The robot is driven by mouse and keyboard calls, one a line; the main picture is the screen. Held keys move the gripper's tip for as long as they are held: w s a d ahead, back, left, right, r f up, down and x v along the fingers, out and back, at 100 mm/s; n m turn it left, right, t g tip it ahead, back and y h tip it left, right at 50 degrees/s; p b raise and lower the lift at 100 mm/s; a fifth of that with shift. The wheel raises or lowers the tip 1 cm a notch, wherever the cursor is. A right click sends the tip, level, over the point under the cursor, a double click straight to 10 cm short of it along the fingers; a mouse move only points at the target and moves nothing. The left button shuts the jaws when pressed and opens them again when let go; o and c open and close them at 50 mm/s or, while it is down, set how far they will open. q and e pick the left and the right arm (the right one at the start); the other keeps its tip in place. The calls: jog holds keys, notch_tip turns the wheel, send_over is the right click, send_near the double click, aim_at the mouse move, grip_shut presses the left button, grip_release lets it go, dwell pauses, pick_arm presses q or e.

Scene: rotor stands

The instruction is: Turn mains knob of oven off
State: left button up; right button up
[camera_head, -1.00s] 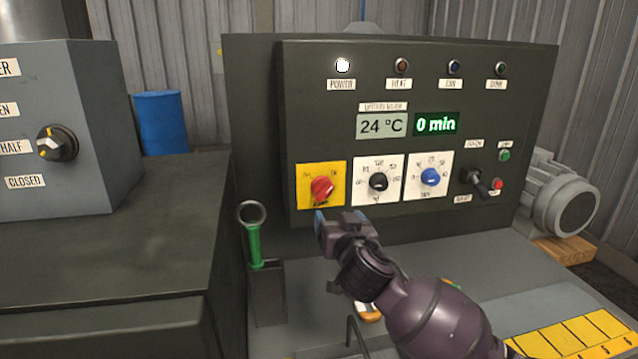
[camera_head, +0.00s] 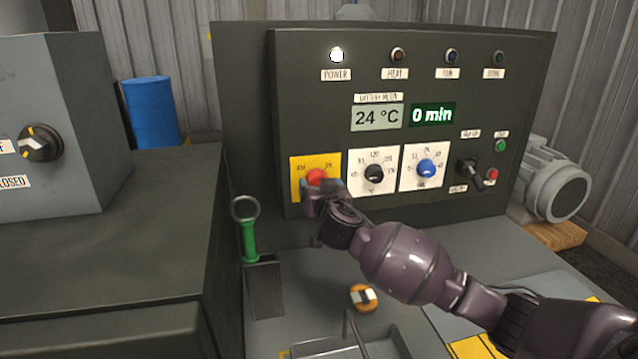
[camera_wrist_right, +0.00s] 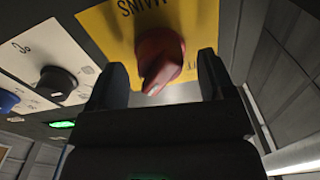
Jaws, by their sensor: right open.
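The red mains knob (camera_head: 317,177) sits on a yellow plate (camera_head: 301,166) at the lower left of the oven's control panel (camera_head: 300,90). In the head view my right gripper (camera_head: 318,187) is right in front of it and hides its lower part. In the right wrist view the red knob (camera_wrist_right: 159,58) lies between the two dark fingers of my open right gripper (camera_wrist_right: 155,82). I cannot tell whether a finger touches it. The white power lamp (camera_head: 336,55) is lit. My left gripper is not in view.
A black knob (camera_head: 374,173) and a blue knob (camera_head: 426,169) sit on white dials to the right. A lever switch (camera_head: 472,175) is farther right. A green-handled ring tool (camera_head: 249,236) stands in a holder below left. An orange round object (camera_head: 362,298) lies on the bench.

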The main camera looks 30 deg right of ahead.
jog(key=shift+w+d, duration=0.15)
jog(key=shift+w, duration=0.35)
jog(key=shift+c, duration=0.3)
jog(key=c, duration=0.8)
